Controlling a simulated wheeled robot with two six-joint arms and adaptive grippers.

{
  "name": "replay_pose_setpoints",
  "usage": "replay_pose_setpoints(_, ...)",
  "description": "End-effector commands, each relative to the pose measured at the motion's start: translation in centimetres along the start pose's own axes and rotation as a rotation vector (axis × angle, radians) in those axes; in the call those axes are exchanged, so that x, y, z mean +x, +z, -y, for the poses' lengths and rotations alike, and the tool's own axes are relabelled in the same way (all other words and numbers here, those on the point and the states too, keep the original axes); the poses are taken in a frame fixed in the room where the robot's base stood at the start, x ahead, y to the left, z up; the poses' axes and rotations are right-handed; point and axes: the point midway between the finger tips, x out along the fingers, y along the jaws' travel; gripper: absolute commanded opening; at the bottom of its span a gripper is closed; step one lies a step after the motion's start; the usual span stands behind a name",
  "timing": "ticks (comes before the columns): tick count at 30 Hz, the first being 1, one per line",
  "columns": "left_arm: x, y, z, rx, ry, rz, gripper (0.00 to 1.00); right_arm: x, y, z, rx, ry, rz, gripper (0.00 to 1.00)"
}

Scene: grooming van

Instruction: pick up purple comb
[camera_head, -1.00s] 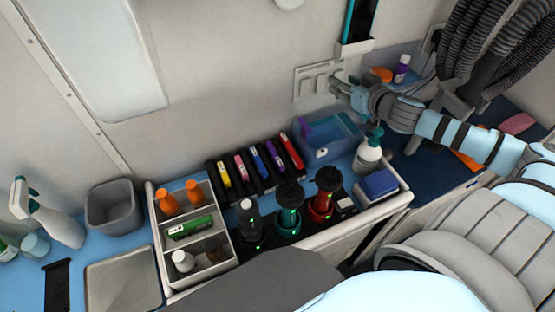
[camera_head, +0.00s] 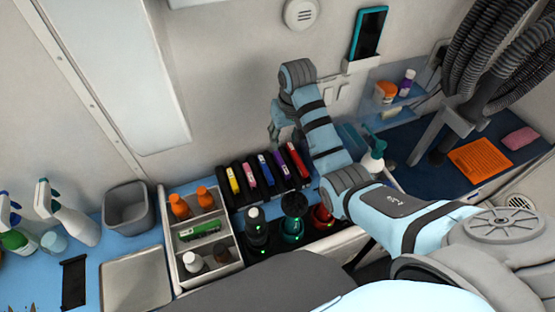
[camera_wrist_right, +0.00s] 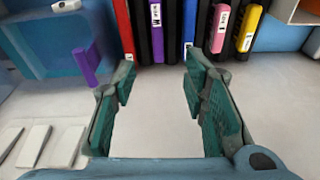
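A narrow purple piece that looks like the purple comb (camera_wrist_right: 86,65) stands against the near side of the blue tub (camera_wrist_right: 35,65) in the right wrist view. In the head view my right arm hides it and most of the tub (camera_head: 350,138). A purple-marked item (camera_head: 281,164) also stands in the black rack. My right gripper (camera_head: 277,130) is near the wall, behind the rack. In the wrist view its fingers (camera_wrist_right: 160,95) are open and empty, and the purple piece is outside them, to the left. My left gripper is not in view.
The black rack (camera_head: 236,201) holds several coloured items. A white pump bottle (camera_head: 373,160) stands beside the tub. A divided caddy (camera_head: 224,225), a grey bin (camera_head: 130,208) and spray bottles are to the left. A phone (camera_head: 368,33) is in a wall holder.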

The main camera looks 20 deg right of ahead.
Motion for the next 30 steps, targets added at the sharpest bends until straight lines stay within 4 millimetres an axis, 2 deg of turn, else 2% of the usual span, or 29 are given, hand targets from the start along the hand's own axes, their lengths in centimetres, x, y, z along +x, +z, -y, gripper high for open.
replay_pose_setpoints(2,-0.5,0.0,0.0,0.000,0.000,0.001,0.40,0.0,0.1,0.7,-0.053,0.020,0.028,0.40)
replay_pose_setpoints(9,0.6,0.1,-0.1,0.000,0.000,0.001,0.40,6.6,0.5,0.3,-0.061,0.026,0.034,0.40)
replay_pose_setpoints(16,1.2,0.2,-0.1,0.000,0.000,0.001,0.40,10.0,0.5,0.0,-0.059,0.026,0.031,0.40)
replay_pose_setpoints(21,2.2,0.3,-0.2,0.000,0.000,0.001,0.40,13.3,0.6,-0.5,-0.058,0.025,0.029,0.40)
replay_pose_setpoints(24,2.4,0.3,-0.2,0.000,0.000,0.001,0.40,14.0,0.6,-0.5,-0.058,0.025,0.028,0.40)
replay_pose_setpoints(29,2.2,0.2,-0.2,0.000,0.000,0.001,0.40,13.8,0.5,-0.5,-0.058,0.025,0.027,0.40)
replay_pose_setpoints(30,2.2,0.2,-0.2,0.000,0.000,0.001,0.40,13.8,0.5,-0.5,-0.058,0.025,0.027,0.35)
